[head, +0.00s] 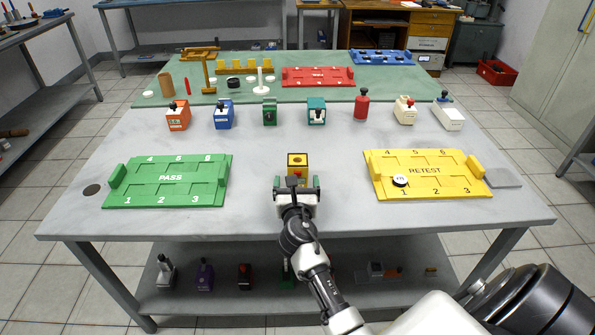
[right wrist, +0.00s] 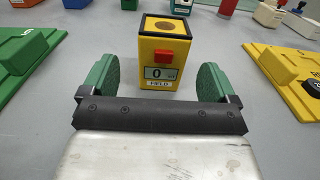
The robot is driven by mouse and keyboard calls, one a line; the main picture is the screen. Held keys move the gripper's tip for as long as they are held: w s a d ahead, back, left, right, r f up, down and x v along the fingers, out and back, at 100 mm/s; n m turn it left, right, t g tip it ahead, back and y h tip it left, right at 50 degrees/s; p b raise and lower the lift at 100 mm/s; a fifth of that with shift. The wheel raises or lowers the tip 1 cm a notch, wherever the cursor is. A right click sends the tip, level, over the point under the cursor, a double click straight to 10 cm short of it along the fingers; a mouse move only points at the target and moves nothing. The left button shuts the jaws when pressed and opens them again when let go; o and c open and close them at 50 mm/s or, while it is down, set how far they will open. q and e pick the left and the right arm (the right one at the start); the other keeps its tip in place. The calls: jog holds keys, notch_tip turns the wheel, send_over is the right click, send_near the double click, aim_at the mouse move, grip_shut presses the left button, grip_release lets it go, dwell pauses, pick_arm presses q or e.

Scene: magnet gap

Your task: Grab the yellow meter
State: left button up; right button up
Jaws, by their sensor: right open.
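The yellow meter (head: 297,165) stands upright on the grey table between the green PASS tray and the yellow RETEST tray. In the right wrist view the meter (right wrist: 165,55) has a black-edged top with a round brown disc, a red button, a display reading 0 and a FIELD label. My right gripper (head: 297,186) is open in front of the meter. Its green fingers (right wrist: 158,85) point toward the meter, one to each side, with the meter just ahead of them and no contact that I can see. My left gripper is not in view.
The green PASS tray (head: 214,188) lies left and the yellow RETEST tray (head: 440,192) right, with a round white-and-black piece (head: 400,180) on it. Several coloured devices, including a red bottle-like one (head: 361,106), stand in a row behind. The table around the meter is clear.

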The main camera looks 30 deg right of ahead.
aim_at(297, 168)
jog(key=shift+b+x, duration=0.35)
jog(key=shift+x, duration=2.85)
jog(key=shift+s+d, duration=0.1)
jog(key=shift+s, duration=0.05)
jog(key=c, duration=1.1)
